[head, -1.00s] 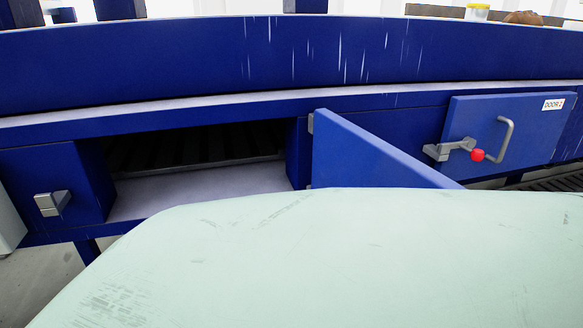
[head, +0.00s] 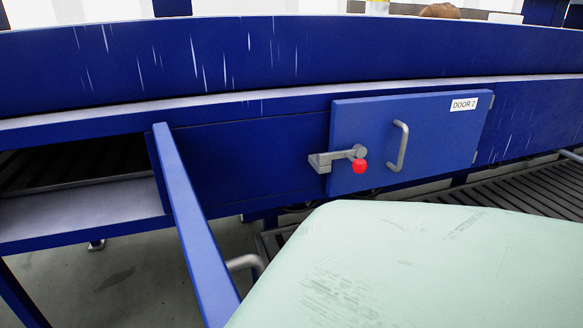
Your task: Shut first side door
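The first side door (head: 194,230) is a blue panel that stands open, swung out from the blue gantry wall and seen nearly edge-on. Part of its grey handle (head: 245,262) shows on its right side. The dark opening (head: 85,165) it belongs to is at the left, with a pale sill at the bottom. A second door (head: 375,110), labelled DOOR 2, is shut at the right, with a grey latch, a red knob and a grey handle. My gripper is not in view.
A large pale green scuffed surface (head: 400,265) fills the lower right and hides what is below it; I cannot tell what it is. Grey floor (head: 125,280) shows at the lower left. Dark slatted grating (head: 500,195) lies at the right.

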